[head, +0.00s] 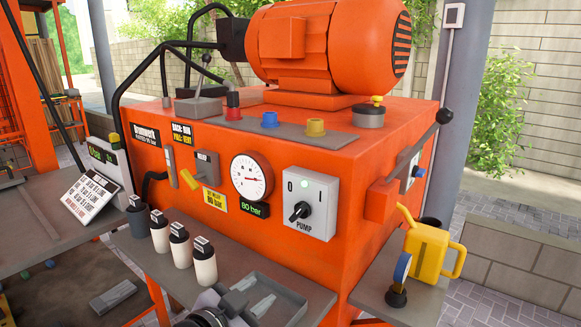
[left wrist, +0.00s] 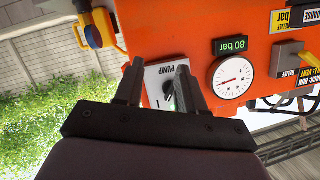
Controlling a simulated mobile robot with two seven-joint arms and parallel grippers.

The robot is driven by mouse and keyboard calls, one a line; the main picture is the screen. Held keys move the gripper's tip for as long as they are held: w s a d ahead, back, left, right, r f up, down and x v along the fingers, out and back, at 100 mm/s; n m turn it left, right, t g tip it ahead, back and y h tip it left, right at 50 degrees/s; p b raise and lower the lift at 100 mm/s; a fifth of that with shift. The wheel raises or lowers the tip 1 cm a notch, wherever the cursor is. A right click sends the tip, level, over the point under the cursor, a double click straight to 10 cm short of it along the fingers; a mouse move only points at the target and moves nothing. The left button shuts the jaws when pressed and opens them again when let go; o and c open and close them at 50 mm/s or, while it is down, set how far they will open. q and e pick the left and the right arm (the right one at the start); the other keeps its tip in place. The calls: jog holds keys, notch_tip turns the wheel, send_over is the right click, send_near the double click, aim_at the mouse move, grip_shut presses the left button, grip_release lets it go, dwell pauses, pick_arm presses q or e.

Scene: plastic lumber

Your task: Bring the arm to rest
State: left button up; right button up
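My left gripper (head: 238,297) shows at the bottom of the head view, in front of the orange machine and over the grey tray area. In the left wrist view its two dark fingers (left wrist: 156,88) stand apart with nothing held between them. Beyond them the white pump switch panel (left wrist: 165,78) shows in the gap, not touched as far as I can see. In the head view the pump panel (head: 311,204) has a black knob and a lit green lamp. My right gripper is in neither view.
The orange machine (head: 350,150) carries a gauge (head: 251,177) and an 80 bar display (head: 254,210). Several capped bottles (head: 180,250) stand on the shelf before it, beside a grey tray (head: 308,300).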

pick_arm(q)
jog(key=s+a+f+n+g+y, duration=0.25)
jog(key=s+a+f, duration=0.25)
jog(key=s, duration=0.5)
jog(key=s+a+f+n+g+y, duration=0.2)
jog(key=s+a+f+n+g, duration=0.25)
jog(key=s, duration=0.45)
jog(key=s+a+f+n+g+y, duration=0.1)
jog(key=s+a+f+g+y, duration=0.15)
jog(key=s+a+f, duration=0.6)
jog(key=w+d+f+t+h, duration=0.2)
jog(key=w+d+f+t, duration=0.2)
jog(key=t, duration=0.3)
jog(key=shift+w+d+f, duration=0.3)
jog(key=shift+w+f, duration=0.1)
jog(key=shift+f, duration=0.45)
